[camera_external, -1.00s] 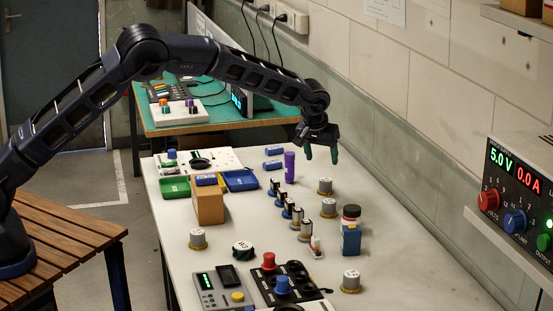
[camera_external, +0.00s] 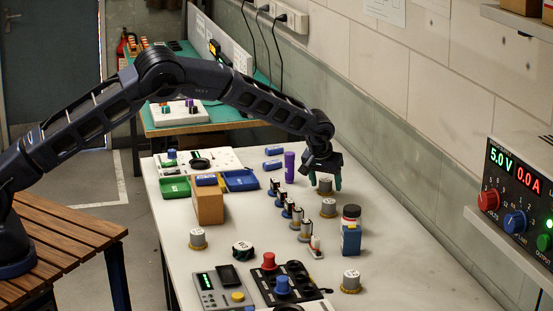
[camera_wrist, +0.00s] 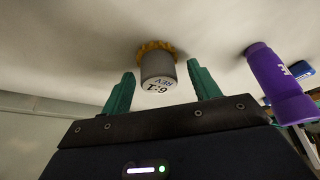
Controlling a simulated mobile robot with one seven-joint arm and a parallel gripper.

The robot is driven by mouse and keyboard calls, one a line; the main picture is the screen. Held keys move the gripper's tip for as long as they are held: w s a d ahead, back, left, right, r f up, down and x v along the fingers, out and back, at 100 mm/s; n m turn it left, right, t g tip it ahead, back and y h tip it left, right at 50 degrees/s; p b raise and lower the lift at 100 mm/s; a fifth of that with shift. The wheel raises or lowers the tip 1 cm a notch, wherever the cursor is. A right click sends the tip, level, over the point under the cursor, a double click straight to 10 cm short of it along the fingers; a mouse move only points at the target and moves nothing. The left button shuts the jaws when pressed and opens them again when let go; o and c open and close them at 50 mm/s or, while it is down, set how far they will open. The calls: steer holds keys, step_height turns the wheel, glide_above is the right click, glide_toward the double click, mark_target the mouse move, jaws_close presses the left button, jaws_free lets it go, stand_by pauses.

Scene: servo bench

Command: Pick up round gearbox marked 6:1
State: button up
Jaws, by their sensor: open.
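The round gearbox marked 6:1 (camera_wrist: 158,72) is a grey cylinder with a white labelled top and a yellow-brown base flange. It stands upright on the white bench. My gripper (camera_wrist: 161,88) is open, with one green finger on each side of the gearbox in the wrist view; no contact with it shows.
A purple cylinder (camera_wrist: 275,82) stands beside the gearbox; it also shows in the external view (camera_external: 289,167). A row of small motors is to the left.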

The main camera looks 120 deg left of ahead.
steer(key=c, duration=1)
